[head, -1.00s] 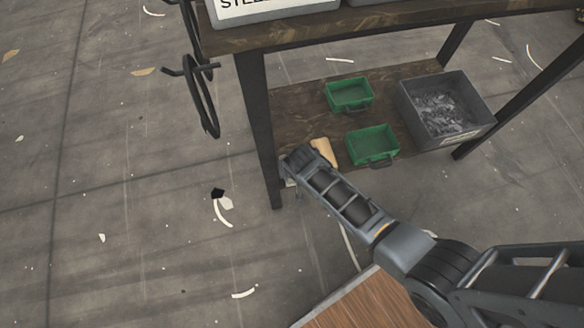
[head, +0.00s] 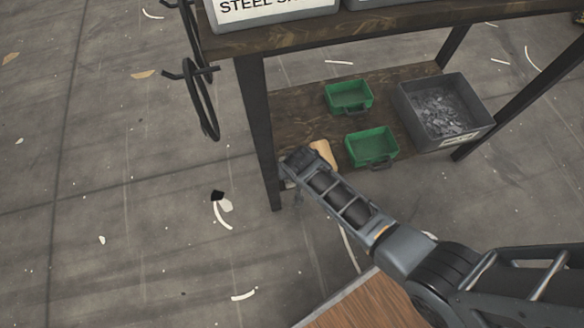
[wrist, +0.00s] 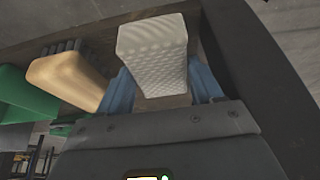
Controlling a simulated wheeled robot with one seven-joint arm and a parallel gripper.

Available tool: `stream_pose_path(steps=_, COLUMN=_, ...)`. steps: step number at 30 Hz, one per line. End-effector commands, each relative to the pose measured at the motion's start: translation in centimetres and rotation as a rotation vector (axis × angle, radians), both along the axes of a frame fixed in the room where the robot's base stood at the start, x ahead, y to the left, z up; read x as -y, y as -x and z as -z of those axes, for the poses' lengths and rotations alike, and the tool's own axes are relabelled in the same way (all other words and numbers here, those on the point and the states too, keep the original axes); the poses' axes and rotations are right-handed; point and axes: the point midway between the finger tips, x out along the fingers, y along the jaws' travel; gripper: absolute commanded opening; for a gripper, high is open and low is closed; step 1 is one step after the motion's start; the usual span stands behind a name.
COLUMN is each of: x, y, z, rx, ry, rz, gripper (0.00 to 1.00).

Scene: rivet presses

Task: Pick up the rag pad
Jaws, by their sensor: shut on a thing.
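The rag pad (wrist: 152,52) is a white block with a quilted, dimpled face. In the wrist view it sits between the two blue fingers of my gripper (wrist: 160,88), and my gripper is shut on it. In the head view the end of my arm is at the front left corner of the lower shelf (head: 290,108), beside the table leg. The pad and the fingertips are hidden there behind my wrist. I cannot tell whether the pad touches the shelf.
A tan brush (wrist: 66,78) with dark bristles lies just left of the pad. Two green bins (head: 349,97) (head: 372,147) and a grey bin of metal scraps (head: 446,112) stand on the lower shelf. A dark table leg (head: 262,150) is close to my wrist. The tabletop (head: 300,32) overhangs the shelf.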

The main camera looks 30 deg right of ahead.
Motion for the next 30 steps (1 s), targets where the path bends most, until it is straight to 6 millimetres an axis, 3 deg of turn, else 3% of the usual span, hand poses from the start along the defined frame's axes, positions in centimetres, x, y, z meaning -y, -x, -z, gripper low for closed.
stream_pose_path(steps=9, x=0.0, y=0.0, z=-4.9, rx=0.002, ry=-0.001, rz=0.001, gripper=0.35)
stream_pose_path(steps=21, x=8.1, y=0.9, z=-9.3, rx=0.001, ry=-0.001, rz=0.005, gripper=0.35)
stream_pose_path(steps=30, x=11.3, y=1.2, z=-11.0, rx=0.0, ry=0.001, rz=0.001, gripper=0.35)
